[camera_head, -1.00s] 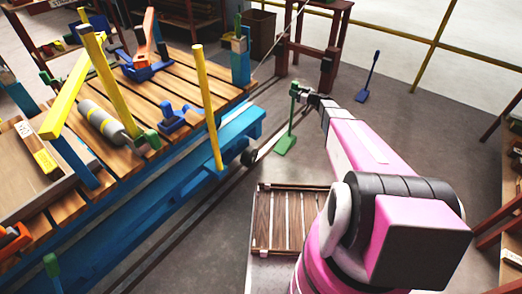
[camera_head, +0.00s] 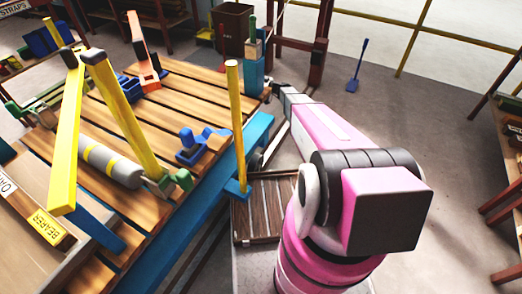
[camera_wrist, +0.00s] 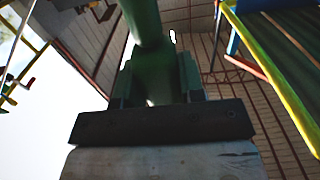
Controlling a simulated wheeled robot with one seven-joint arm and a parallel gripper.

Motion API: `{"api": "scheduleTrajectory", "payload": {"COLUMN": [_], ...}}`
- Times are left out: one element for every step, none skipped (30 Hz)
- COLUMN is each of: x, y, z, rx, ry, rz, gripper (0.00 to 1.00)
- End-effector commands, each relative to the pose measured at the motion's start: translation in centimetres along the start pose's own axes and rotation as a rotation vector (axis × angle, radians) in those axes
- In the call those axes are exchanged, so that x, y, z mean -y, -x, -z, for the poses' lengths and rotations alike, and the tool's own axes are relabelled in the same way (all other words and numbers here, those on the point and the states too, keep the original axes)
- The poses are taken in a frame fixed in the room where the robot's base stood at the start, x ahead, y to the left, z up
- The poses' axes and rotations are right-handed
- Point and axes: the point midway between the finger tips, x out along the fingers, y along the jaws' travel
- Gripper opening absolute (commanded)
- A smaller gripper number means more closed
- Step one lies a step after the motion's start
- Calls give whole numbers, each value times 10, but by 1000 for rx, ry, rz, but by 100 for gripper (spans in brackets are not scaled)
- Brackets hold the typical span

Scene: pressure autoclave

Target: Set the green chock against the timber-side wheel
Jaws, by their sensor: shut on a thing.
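My gripper (camera_wrist: 155,78) is shut on a green handle (camera_wrist: 146,22), seen close up in the wrist view. This is the green chock's handle; the chock's foot is hidden in both current views.
A yellow post (camera_head: 236,120) stands up from the cart's side, left of my arm. A slatted wooden panel (camera_head: 262,205) lies low beside the cart. A dark red stand (camera_head: 317,62) is just beyond my arm's end. The floor to the right is open, with a blue shovel (camera_head: 355,70).

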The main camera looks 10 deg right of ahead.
Motion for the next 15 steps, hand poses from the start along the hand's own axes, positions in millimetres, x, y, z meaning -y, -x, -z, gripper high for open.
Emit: {"api": "scheduleTrajectory", "payload": {"x": [0,0,0,1,1,1,1,2,2,2,2,2,3,3,3], "y": [2,4,7,10,14,20,24,29,36,41,47,53,58,63,70], "z": [0,-1,-3,-4,-7,-10,-13,-16,-20,-23,-26,-30,-34,-36,-40], "rx": [-3,-3,-2,-2,-2,-2,-2,-2,-2,-2,-2,-2,-2,-2,-3], "ry": [-2,-2,-2,-2,-2,-3,-3,-3,-3,-3,-3,-3,-3,-3,-2], "rz": [0,0,-1,-1,-1,-2,-2,-2,-2,-2,-2,-2,-2,-2,-2], "gripper": [0,0,0,0,0,0,0,0,0,0,0,0,0,0,0]}}
